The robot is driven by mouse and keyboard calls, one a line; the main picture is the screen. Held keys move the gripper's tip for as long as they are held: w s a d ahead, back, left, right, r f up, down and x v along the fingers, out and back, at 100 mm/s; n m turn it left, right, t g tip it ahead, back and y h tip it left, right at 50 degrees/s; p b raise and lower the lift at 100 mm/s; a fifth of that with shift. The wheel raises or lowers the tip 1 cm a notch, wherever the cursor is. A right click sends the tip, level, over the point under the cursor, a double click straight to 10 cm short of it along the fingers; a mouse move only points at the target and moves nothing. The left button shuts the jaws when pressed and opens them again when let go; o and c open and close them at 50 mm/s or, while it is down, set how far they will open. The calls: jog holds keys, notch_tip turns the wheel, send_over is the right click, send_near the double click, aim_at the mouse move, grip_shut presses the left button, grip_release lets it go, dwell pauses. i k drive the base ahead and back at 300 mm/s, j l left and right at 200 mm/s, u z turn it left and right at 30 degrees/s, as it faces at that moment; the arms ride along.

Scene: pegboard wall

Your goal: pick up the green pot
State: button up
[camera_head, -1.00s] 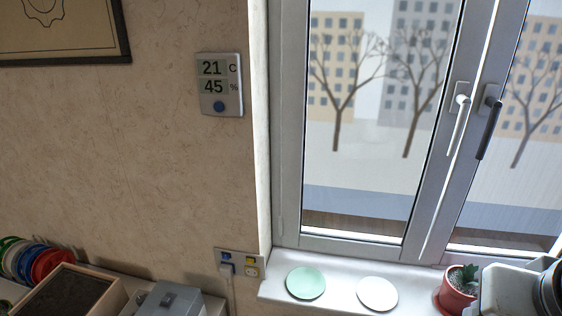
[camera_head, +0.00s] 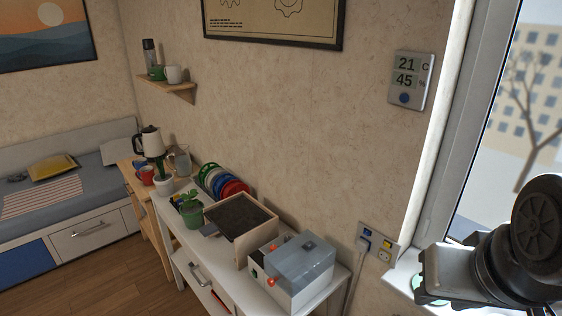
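A green pot (camera_head: 192,216) with a leafy plant in it stands upright on the white workbench (camera_head: 170,213), near its left edge in the head view. The pot is far from my arm. Part of my arm shows large at the lower right, in front of the window. My gripper's fingers are not in view.
Right of the pot are an open wooden tray (camera_head: 262,216) and a grey and white box (camera_head: 303,262). Coloured rings (camera_head: 232,187) stand behind. A white pot (camera_head: 164,186) is beyond. The wooden floor (camera_head: 110,280) at lower left is clear.

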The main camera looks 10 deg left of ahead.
aim_at(191, 211)
jog(key=j+u, duration=0.1)
jog(key=u, duration=1.6)
jog(key=i+j+u, duration=0.1)
jog(key=j, duration=0.25)
jog(key=i+j+u, duration=0.15)
jog(key=j, duration=0.15)
jog(key=i+j+u, duration=0.1)
jog(key=j, duration=0.25)
jog(key=i+j+u, duration=0.1)
jog(key=i+j, duration=0.3)
jog(key=i, duration=0.15)
jog(key=i+j+u, duration=0.1)
jog(key=i+j, duration=0.3)
jog(key=i+z, duration=0.8)
jog(key=i+j+z, duration=0.25)
jog(key=i+z, duration=0.35)
jog(key=z, duration=0.2)
jog(key=i+j+z, duration=0.1)
jog(key=z, duration=0.3)
jog(key=i+j+z, duration=0.2)
jog(key=z, duration=0.15)
jog(key=i+j+z, duration=0.15)
jog(key=z, duration=0.25)
jog(key=i+j+z, duration=0.15)
jog(key=z, duration=0.25)
jog(key=i+j+z, duration=0.2)
jog(key=z, duration=0.15)
jog(key=i+j+z, duration=0.1)
jog(key=j+z, duration=0.15)
jog(key=z, duration=0.15)
